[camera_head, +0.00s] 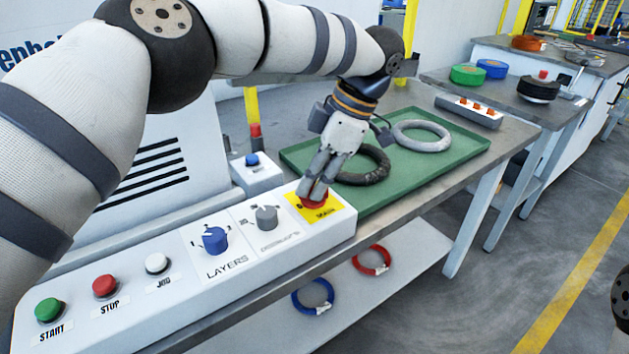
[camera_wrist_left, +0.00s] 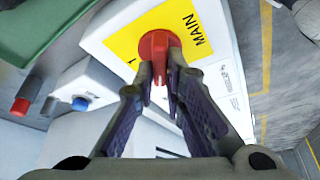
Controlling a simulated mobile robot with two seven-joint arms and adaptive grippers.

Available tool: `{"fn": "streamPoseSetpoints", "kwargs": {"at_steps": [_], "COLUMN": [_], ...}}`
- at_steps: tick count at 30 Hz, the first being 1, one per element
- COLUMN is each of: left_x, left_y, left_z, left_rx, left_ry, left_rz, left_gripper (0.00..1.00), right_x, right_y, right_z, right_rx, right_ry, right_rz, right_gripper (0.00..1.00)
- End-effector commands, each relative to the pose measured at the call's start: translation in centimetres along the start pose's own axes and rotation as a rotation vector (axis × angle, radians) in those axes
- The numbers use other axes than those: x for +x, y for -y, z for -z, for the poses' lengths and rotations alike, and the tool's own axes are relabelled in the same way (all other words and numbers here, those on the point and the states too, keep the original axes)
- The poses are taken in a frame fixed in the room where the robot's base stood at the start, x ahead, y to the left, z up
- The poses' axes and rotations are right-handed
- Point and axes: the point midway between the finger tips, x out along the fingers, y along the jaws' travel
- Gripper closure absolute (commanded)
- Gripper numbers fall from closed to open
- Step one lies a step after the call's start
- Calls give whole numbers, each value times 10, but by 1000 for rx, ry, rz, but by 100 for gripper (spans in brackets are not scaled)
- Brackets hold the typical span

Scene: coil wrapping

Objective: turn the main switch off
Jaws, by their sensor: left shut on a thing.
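The red main switch (camera_head: 314,201) sits on a yellow plate at the right end of the white control panel (camera_head: 130,330). It also shows in the left wrist view (camera_wrist_left: 155,45), on the yellow plate (camera_wrist_left: 125,42) marked MAIN. My left gripper (camera_head: 315,192) reaches down onto it from above, and its fingers are shut on the switch's handle. In the left wrist view the fingertips (camera_wrist_left: 160,80) stand on either side of the handle. The fingers partly hide the switch in the head view, and I cannot tell its exact setting. Only a small dark piece shows at the right edge, possibly my right arm.
The panel also carries a green START button (camera_head: 48,309), a red STOP button (camera_head: 105,285), a white JOG button (camera_head: 157,263), a blue LAYERS knob (camera_head: 214,239) and a grey knob (camera_head: 266,217). Behind it lies a green tray (camera_head: 440,165) with a black coil (camera_head: 362,170) and a grey coil (camera_head: 421,135).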

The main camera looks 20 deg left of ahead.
Motion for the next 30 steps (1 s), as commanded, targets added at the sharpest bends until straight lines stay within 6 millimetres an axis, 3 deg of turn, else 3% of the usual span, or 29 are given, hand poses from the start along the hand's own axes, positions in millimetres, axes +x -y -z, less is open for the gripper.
{"fn": "streamPoseSetpoints", "kwargs": {"at_steps": [15, 30], "left_x": [3, 1], "left_y": [0, 0], "left_z": [-2, -1], "left_rx": [-379, -514], "left_ry": [1, 1], "left_rz": [160, 214], "left_gripper": [100, 100], "right_x": [19, 23], "right_y": [-1, -1], "right_z": [-9, -11], "right_rx": [-1, -2], "right_ry": [48, 59], "right_rz": [-3, -3], "right_gripper": [100, 100]}}
